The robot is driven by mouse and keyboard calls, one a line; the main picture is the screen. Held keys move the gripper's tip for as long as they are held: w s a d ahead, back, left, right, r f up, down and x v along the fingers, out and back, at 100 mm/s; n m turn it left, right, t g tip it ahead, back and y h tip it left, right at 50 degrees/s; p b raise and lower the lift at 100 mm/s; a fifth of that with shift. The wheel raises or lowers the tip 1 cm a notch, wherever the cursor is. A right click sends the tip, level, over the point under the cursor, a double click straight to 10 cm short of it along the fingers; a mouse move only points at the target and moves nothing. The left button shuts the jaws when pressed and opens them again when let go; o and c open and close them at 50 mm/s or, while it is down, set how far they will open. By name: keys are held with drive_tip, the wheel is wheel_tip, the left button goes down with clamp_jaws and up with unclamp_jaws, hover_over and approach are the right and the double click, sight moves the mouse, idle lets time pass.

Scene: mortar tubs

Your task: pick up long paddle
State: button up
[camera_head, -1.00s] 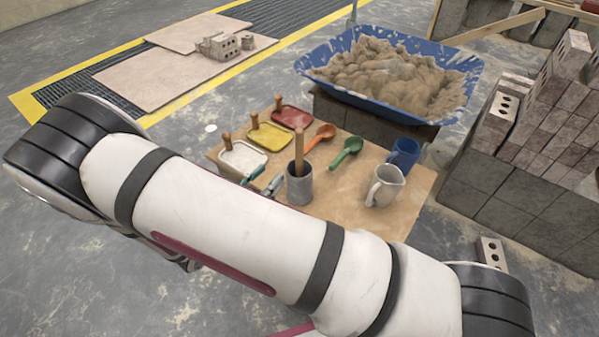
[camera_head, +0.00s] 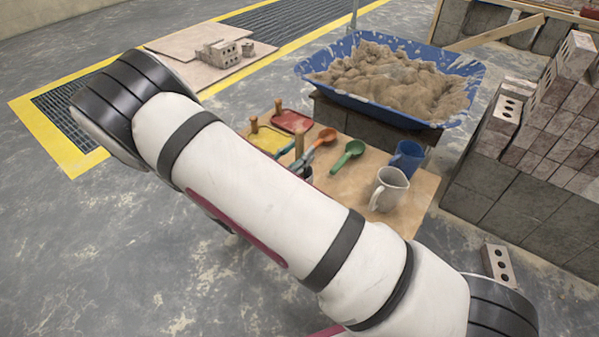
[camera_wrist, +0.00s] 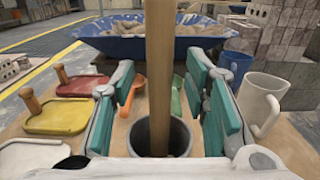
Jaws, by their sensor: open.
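The long paddle shows as a tall, upright wooden handle (camera_wrist: 158,55) in the middle of the wrist view. Its lower end stands inside a grey pot (camera_wrist: 180,138) and is hidden there. The handle's top also shows in the head view (camera_head: 299,139). My gripper (camera_wrist: 160,76) is open, its teal-padded fingers on either side of the handle with a gap on both sides. In the head view my arm hides most of the gripper and pot.
A white jug (camera_head: 389,189) and blue mug (camera_head: 407,157) stand at right on the board (camera_head: 340,205). Green (camera_head: 348,154) and orange (camera_head: 324,137) scoops lie near the handle. Yellow (camera_head: 264,140) and red (camera_head: 291,121) trowels lie at left. A blue tub (camera_head: 440,117) stands behind.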

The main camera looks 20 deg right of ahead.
drive_tip(key=shift+w+d, duration=0.35)
drive_tip(key=shift+d, duration=0.1)
clamp_jaws()
